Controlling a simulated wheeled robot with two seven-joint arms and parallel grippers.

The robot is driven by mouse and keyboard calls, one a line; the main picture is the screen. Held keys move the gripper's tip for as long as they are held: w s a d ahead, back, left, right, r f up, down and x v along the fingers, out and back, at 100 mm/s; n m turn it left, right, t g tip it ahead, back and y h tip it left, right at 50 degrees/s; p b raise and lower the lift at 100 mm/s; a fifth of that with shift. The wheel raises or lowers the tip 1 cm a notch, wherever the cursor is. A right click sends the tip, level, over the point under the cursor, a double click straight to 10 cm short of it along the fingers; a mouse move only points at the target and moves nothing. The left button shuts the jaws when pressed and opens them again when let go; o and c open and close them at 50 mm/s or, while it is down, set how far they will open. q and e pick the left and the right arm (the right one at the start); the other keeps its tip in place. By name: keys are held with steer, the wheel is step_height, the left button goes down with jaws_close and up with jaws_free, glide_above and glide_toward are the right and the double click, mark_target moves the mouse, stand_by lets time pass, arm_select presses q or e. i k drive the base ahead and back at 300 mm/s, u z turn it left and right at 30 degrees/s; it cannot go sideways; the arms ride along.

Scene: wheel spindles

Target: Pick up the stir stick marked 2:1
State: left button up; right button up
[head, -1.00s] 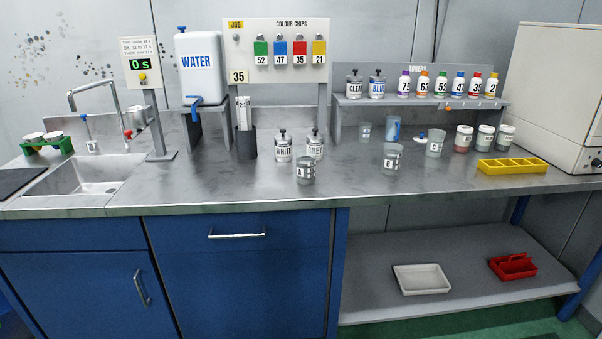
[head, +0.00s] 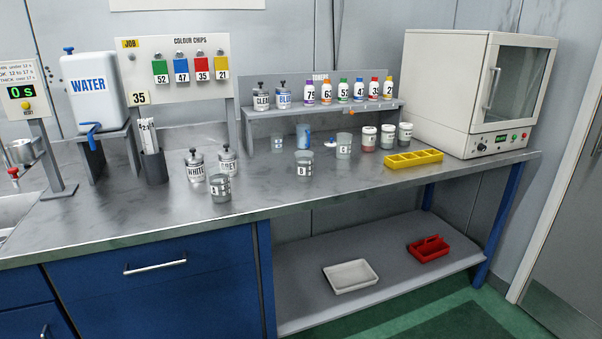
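Several white stir sticks (head: 149,134) stand upright in a dark cup (head: 154,166) on the bench, left of the WHITE tin. Small dark marks show near their tops, one looking like a 2 and a 3, but I cannot read clearly which stick bears 2:1. The sticks stand close together and partly hide one another. Neither of my grippers is in view.
The WHITE tin (head: 194,167), the GREY tin (head: 228,160) and cup A (head: 220,188) stand right of the stick cup. The water tank (head: 90,90) on its stand is to the left. The bench front (head: 110,222) is clear.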

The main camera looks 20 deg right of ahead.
mark_target(145, 125)
steer(key=k, duration=0.5)
steer(key=u, duration=1.1)
steer(key=i, duration=1.4)
steer(key=z, duration=0.1)
